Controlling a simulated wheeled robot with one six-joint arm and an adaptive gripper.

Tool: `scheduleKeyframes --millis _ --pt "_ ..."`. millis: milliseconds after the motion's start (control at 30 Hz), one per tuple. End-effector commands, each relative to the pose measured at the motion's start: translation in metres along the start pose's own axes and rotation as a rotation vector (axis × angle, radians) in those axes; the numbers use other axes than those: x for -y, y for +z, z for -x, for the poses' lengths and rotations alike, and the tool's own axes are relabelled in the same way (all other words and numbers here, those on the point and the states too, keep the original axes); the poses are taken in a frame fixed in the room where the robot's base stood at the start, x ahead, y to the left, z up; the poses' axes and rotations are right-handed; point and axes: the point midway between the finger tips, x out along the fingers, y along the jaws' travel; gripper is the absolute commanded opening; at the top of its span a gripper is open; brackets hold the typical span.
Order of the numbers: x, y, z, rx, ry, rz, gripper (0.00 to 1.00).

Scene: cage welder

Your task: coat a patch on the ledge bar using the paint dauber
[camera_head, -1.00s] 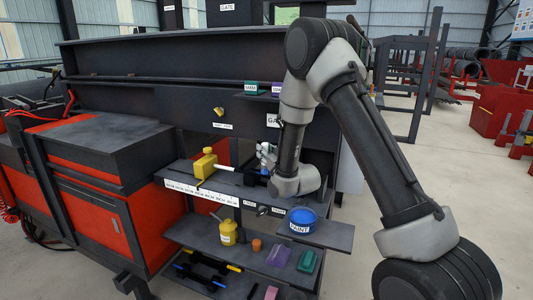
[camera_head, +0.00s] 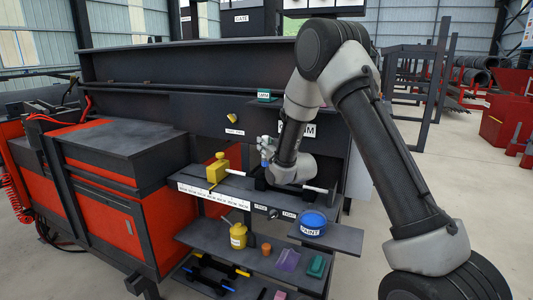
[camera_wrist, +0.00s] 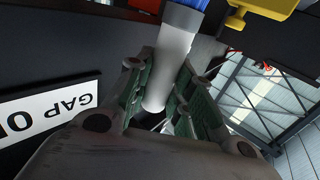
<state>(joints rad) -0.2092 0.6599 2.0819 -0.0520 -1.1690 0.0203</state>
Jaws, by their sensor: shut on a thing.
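My gripper (camera_head: 267,148) is in front of the machine's dark panel, above the upper shelf. In the wrist view, my gripper (camera_wrist: 165,100) is shut on the paint dauber (camera_wrist: 174,65), a pale cylinder with a blue end at the top edge of the picture. In the head view the dauber is small and only its blue part (camera_head: 265,163) shows clearly. The long dark ledge (camera_head: 180,88) runs across the machine above my gripper; I cannot tell whether this is the ledge bar. The dauber appears apart from it. My arm hides the ledge's right part.
The blue paint pot (camera_head: 313,219) stands on the lower right shelf. A green block (camera_head: 264,97) rests on the ledge. A yellow can (camera_head: 238,238) stands lower.

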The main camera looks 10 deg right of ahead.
Motion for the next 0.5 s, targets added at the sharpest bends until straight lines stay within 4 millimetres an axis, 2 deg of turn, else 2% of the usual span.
scheduleKeyframes --millis 300,500 --pt "-0.002 -0.027 -0.010 -0.003 0.001 0.000 0.00" --pt "-0.002 -0.030 -0.011 -0.001 0.001 0.000 0.00"
